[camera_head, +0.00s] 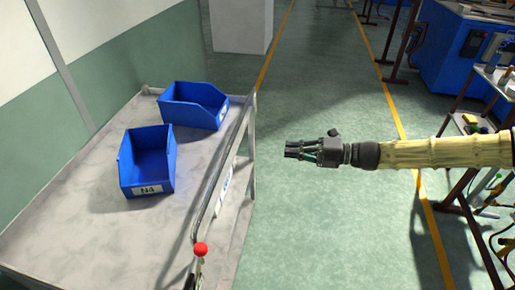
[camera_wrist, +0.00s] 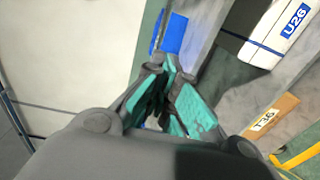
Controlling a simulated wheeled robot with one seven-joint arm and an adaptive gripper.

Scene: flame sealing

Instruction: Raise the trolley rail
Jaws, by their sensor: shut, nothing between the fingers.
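A grey trolley (camera_head: 75,217) stands at the left. Its metal rail (camera_head: 212,193) runs along the right long side, with a red ball knob (camera_head: 201,249) near its front end. A white label, partly hidden by the rail, shows on that side. My gripper (camera_head: 287,150) is shut and empty. It hangs over the aisle, to the right of the rail and apart from it, pointing left. In the wrist view its teal-padded fingers (camera_wrist: 172,97) show close together, and the rail cannot be made out clearly.
Two blue bins, a near one (camera_head: 134,180) labelled N4 and a far one (camera_head: 188,119), sit on the trolley top. A green and white wall is behind. Shelving and a blue machine (camera_head: 440,52) stand at right. Green floor (camera_head: 330,225) between is clear.

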